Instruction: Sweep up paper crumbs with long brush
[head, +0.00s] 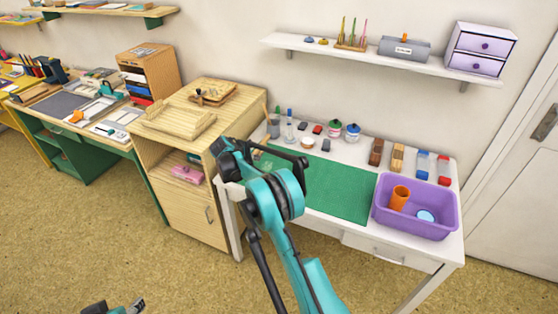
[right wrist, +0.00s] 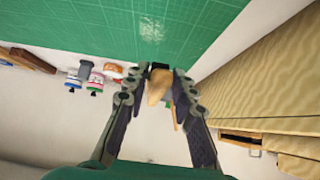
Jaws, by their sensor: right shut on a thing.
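In the head view my right gripper (head: 240,158) is over the left end of the green mat (head: 345,188) on the white table. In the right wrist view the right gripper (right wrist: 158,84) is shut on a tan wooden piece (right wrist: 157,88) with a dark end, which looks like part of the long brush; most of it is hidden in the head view. The mat (right wrist: 130,30) lies beyond the fingers. My left gripper (head: 125,307) shows only partly at the bottom edge, away from the table.
A purple bin (head: 445,222) holding an orange cup (head: 399,197) stands at the table's right end. Jars (head: 334,128), bottles and blocks line the back. A wooden cabinet (head: 190,185) stands close on the left. A shelf (head: 375,58) hangs above.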

